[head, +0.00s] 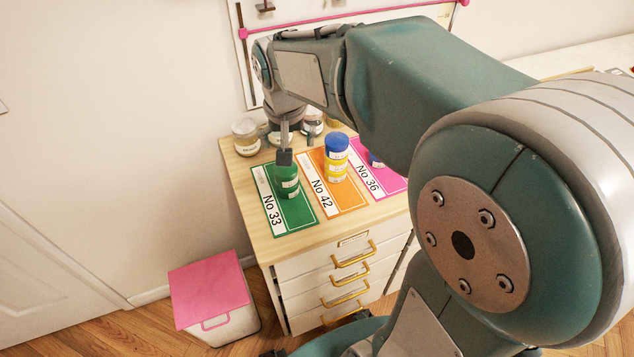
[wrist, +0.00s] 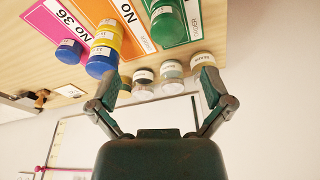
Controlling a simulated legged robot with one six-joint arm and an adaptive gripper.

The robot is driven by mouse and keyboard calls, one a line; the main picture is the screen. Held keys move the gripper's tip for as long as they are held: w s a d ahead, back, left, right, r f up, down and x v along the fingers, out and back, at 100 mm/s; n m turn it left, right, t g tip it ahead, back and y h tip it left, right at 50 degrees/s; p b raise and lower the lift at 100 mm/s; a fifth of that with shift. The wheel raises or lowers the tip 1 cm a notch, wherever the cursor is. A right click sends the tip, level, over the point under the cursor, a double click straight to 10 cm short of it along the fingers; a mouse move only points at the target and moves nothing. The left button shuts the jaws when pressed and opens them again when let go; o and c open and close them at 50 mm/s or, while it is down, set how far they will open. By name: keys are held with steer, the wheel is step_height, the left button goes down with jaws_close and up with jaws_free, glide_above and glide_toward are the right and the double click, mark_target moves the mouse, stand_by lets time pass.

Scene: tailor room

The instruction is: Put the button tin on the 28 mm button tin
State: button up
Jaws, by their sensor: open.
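Several small button tins or jars stand at the back of the cabinet top; one pale jar (head: 246,136) is at the left in the head view. In the wrist view, a dark-lidded jar (wrist: 143,77), a pale jar (wrist: 172,72) and a right jar (wrist: 200,62) stand in a row. Green tins (head: 287,178) stand on the green mat, and a blue-topped yellow stack (head: 336,160) on the orange mat. I cannot read which tin is 28 mm. My gripper (wrist: 163,84) is open and empty, its fingers spread either side of the jar row; in the head view it hangs by the green tins.
The green mat (head: 297,215), orange mat (head: 340,198) and pink mat (head: 392,182) lie side by side on the wooden top. A blue tin (wrist: 69,50) is on the pink mat. A pink-lidded bin (head: 208,290) stands on the floor. My arm hides the right side.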

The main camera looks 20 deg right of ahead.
steer(key=s+r+n+t, duration=0.2)
steer(key=s+n+t, duration=0.1)
steer(key=s, duration=1.4)
steer(key=shift+s+d+r+n, duration=0.2)
steer(key=shift+s+r+n, duration=0.1)
steer(key=shift+r, duration=0.05)
